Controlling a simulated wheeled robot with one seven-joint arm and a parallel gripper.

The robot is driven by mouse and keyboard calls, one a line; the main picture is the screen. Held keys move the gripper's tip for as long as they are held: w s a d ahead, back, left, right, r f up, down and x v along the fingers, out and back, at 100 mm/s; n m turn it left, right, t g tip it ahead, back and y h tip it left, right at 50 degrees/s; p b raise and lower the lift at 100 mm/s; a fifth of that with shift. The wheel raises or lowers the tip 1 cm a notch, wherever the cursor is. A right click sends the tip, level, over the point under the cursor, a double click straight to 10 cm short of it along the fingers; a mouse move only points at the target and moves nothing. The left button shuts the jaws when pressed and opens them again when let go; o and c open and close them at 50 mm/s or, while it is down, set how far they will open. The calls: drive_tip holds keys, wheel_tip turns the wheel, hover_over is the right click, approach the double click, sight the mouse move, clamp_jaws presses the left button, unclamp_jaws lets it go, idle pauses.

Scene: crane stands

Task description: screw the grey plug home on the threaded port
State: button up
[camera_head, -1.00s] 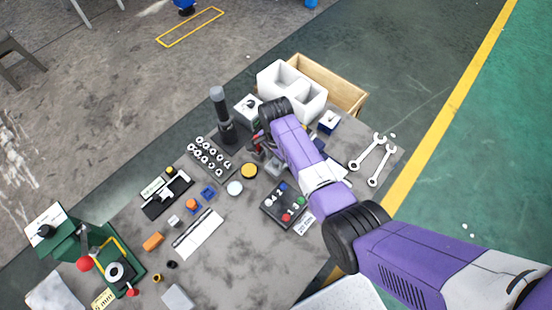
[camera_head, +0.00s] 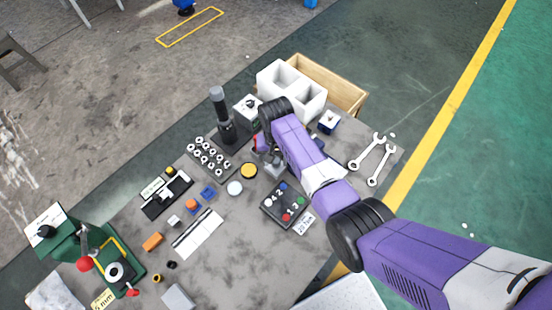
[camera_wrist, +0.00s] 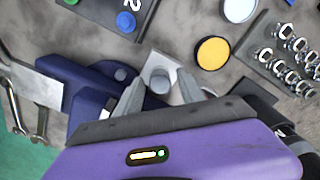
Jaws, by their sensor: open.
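In the wrist view a round grey plug (camera_wrist: 160,80) shows end-on, on a light grey block (camera_wrist: 152,62). My gripper (camera_wrist: 160,74) has its two fingers apart, one on either side of the plug. I cannot tell whether either finger touches it. The threaded port is not seen apart from the plug; any thread under it is hidden. In the head view the grey block (camera_head: 273,168) shows partly, below my wrist, which hides my fingers and most of the plug.
A dark blue fixture (camera_wrist: 92,88) lies left of the block. A button panel (camera_head: 283,204), a yellow disc (camera_head: 249,171) and a white disc (camera_head: 235,188) are close by. A rack of fittings (camera_head: 209,156) and a dark post (camera_head: 222,115) stand left. Two wrenches (camera_head: 368,151) lie right.

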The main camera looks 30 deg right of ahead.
drive_tip(key=n, duration=0.9)
drive_tip(key=shift+n, duration=0.4)
clamp_jaws()
drive_tip(key=m, duration=0.4)
drive_tip(key=shift+m, duration=0.7)
